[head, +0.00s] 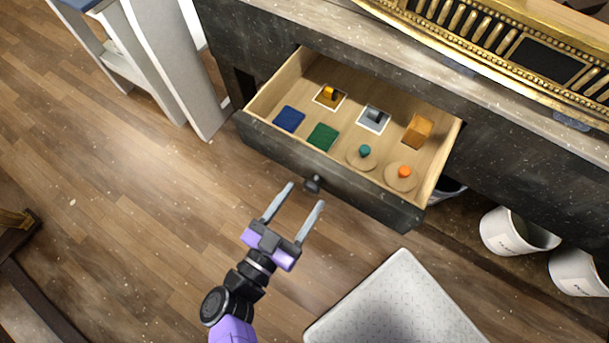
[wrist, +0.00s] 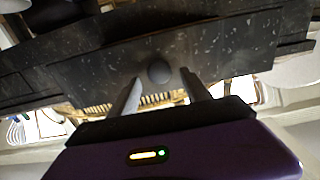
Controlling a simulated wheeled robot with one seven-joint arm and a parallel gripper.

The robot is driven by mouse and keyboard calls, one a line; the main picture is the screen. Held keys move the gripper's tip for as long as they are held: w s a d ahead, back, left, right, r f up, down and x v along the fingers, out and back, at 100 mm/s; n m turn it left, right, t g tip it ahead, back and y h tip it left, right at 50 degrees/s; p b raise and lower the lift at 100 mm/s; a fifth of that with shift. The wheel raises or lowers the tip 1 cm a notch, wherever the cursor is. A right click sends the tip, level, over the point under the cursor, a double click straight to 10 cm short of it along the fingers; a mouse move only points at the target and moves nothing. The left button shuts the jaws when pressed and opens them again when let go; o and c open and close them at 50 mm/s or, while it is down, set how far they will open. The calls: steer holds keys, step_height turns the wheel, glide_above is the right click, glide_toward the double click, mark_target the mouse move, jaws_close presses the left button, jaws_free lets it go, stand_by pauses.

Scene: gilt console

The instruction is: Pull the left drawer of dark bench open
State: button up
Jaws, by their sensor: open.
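The dark bench (head: 232,45) has a drawer (head: 335,178) pulled well out, with a pale wooden inside and a dark speckled front. A round dark knob (head: 313,184) sits on the drawer front and also shows in the wrist view (wrist: 159,72). My gripper (head: 306,196) is open, its two fingers pointing at the drawer front. In the head view the fingertips lie just short of the knob and to either side of it. In the wrist view the knob appears between and just beyond the fingertips (wrist: 160,80). I see no clear contact with the knob.
Inside the drawer lie a blue square (head: 289,119), a green square (head: 323,137), an orange block (head: 418,131) and several other small items. A white stool-like piece (head: 165,60) stands at left. White buckets (head: 515,232) and a pale cushion (head: 397,305) are at right.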

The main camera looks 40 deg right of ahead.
steer(key=v, duration=0.6)
steer(key=shift+b, duration=0.35)
